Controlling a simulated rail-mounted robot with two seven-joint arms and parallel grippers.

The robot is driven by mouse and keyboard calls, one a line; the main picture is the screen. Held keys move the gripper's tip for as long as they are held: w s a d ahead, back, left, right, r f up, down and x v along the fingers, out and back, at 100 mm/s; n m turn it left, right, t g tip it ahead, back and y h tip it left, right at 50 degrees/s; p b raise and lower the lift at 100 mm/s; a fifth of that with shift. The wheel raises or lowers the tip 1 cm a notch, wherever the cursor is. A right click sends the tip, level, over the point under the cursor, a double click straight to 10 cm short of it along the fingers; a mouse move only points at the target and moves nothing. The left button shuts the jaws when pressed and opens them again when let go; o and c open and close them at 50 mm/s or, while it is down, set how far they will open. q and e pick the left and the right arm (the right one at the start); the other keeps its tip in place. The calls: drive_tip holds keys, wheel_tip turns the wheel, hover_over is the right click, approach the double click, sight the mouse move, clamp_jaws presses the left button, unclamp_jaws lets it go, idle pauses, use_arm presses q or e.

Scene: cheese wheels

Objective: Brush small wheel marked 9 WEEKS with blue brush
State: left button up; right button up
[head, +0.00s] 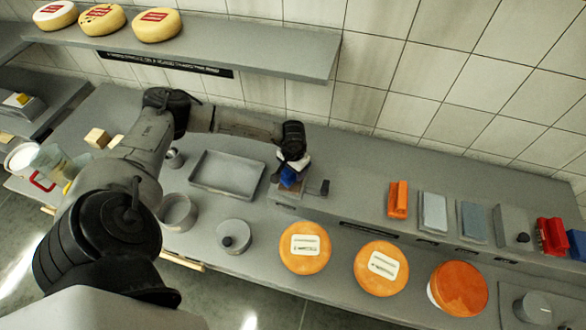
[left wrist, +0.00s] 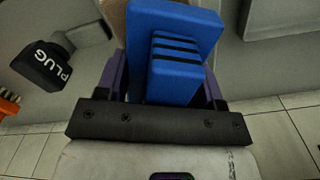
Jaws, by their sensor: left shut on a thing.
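My left gripper (head: 291,169) is shut on a blue brush (left wrist: 178,45), a blue block with dark slots, gripped between purple-edged fingers in the left wrist view. In the head view the blue brush (head: 287,178) shows small under the gripper, above the back ledge, right of the grey tray. Two orange wheels with pale labels, a left one (head: 305,260) and a middle one (head: 381,280), lie on the counter to the right. Their print is too small to read, so I cannot tell which is marked 9 WEEKS. My right gripper is not in view.
A third orange wheel (head: 460,287) shows no readable label. A black PLUG piece (left wrist: 45,67) is near the gripper. An orange block (head: 398,199) and red block (head: 552,236) are right.

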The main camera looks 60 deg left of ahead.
use_arm(q)
drive_tip(key=shift+r+p, duration=1.45)
drive_tip(key=shift+r, duration=1.25)
drive_tip(key=shift+r+p, duration=0.3)
drive_tip(key=shift+r, duration=0.5)
